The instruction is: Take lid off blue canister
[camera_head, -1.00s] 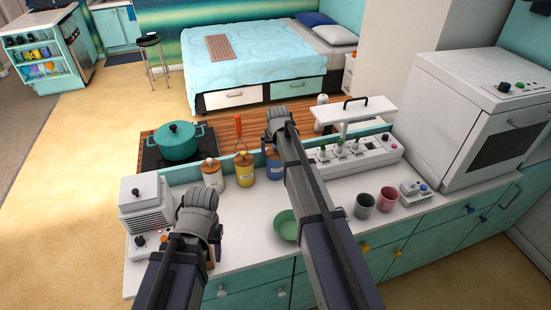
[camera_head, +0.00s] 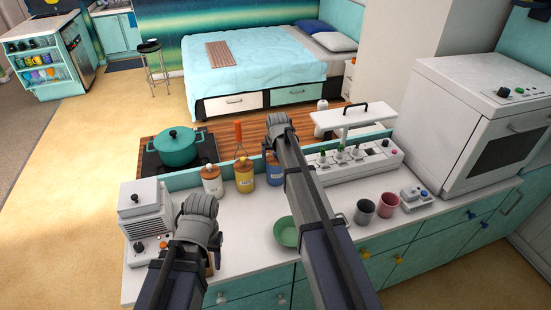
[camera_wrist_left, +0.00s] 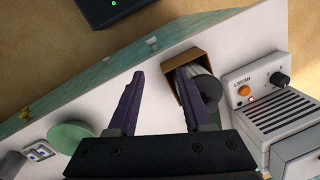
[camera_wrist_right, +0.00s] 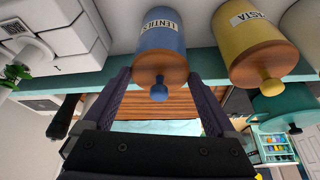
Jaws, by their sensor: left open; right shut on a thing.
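The blue canister (camera_wrist_right: 158,36), labelled LENTILS, fills the top middle of the right wrist view. Its round wooden lid (camera_wrist_right: 160,64) with a blue knob (camera_wrist_right: 159,92) sits against the canister's rim; I see no clear gap. My right gripper (camera_wrist_right: 160,78) is shut on the lid, one finger at each side. In the head view the canister (camera_head: 275,173) stands on the counter, partly hidden by my right arm; the fingertips of my right gripper (camera_head: 277,124) are hidden there. My left gripper (camera_wrist_left: 158,82) is open and empty over the left part of the counter (camera_head: 198,212).
Yellow (camera_head: 244,176) and white (camera_head: 212,181) canisters stand left of the blue one. A green bowl (camera_head: 286,231) and two cups (camera_head: 365,211) are on the counter. A brown holder (camera_wrist_left: 182,65) is near my left gripper. A teal pot (camera_head: 178,147) stands beyond the counter.

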